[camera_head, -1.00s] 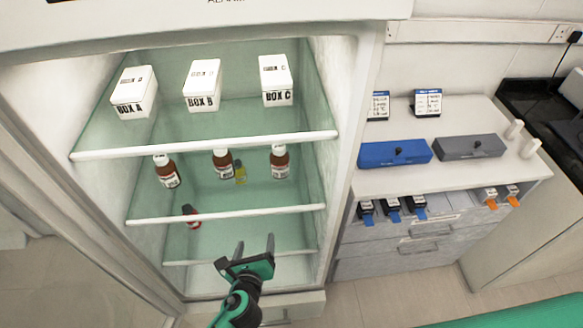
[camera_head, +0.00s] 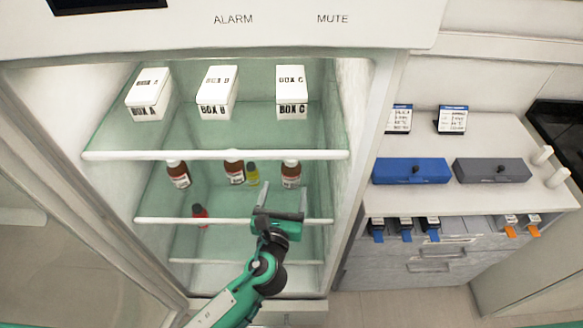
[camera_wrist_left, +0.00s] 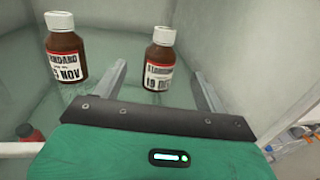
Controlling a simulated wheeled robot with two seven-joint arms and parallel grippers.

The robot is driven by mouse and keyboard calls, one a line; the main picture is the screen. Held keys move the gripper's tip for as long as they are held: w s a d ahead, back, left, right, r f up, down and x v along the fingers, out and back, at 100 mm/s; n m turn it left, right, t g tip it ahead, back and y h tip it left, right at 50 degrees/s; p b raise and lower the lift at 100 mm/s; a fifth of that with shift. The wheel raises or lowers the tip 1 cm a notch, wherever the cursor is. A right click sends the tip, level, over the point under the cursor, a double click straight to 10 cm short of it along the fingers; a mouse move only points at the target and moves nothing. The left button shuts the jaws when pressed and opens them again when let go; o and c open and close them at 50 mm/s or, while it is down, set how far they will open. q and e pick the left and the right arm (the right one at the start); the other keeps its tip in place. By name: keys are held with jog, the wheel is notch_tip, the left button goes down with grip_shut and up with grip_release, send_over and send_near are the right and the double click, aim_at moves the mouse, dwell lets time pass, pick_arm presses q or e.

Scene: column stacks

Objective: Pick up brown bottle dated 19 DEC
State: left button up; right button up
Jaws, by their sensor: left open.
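Three brown bottles with white caps and labels stand upright on the middle fridge shelf: a left one (camera_head: 178,175), a middle one (camera_head: 234,170) and a right one (camera_head: 291,173). In the left wrist view the right bottle (camera_wrist_left: 159,60) has a partly hidden label that seems to read 19 DE. Another brown bottle (camera_wrist_left: 66,48) there reads NOV. My left gripper (camera_head: 281,210) is open at the front of that shelf, below the right bottle in the picture. In the left wrist view its fingers (camera_wrist_left: 160,74) point toward the right bottle, which appears between them, not gripped. My right gripper is not in view.
A small yellow bottle (camera_head: 252,174) stands beside the middle brown bottle. A red item (camera_head: 200,214) is on the shelf below. White boxes A, B and C stand on the upper shelf, whose white front edge (camera_head: 215,155) runs above the bottles. The fridge wall is close on the right.

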aim_at(289, 176)
pick_arm(q)
jog(key=shift+w+d, duration=0.15)
jog(key=shift+w, duration=0.7)
jog(key=shift+w+f, duration=0.1)
jog(key=shift+w, duration=0.25)
jog(key=shift+w+d+p, duration=0.15)
jog(key=shift+w+p, duration=0.25)
jog(key=w, duration=0.1)
jog(key=w+p, duration=0.1)
jog(key=w, duration=0.1)
jog(key=shift+w+d+f, duration=0.15)
jog(key=shift+w+d, duration=0.05)
jog(key=shift+d, duration=0.15)
jog(key=shift+w+d+f, duration=0.1)
jog(key=shift+w, duration=0.4)
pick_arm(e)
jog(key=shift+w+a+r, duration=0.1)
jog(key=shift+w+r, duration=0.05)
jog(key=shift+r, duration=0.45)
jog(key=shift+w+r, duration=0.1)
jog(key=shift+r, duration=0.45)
pick_arm(q)
jog(key=shift+s, duration=0.1)
jog(key=shift+c, duration=1.1)
jog(key=c, duration=0.9)
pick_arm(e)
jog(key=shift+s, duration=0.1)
pick_arm(q)
jog(key=shift+c, duration=0.2)
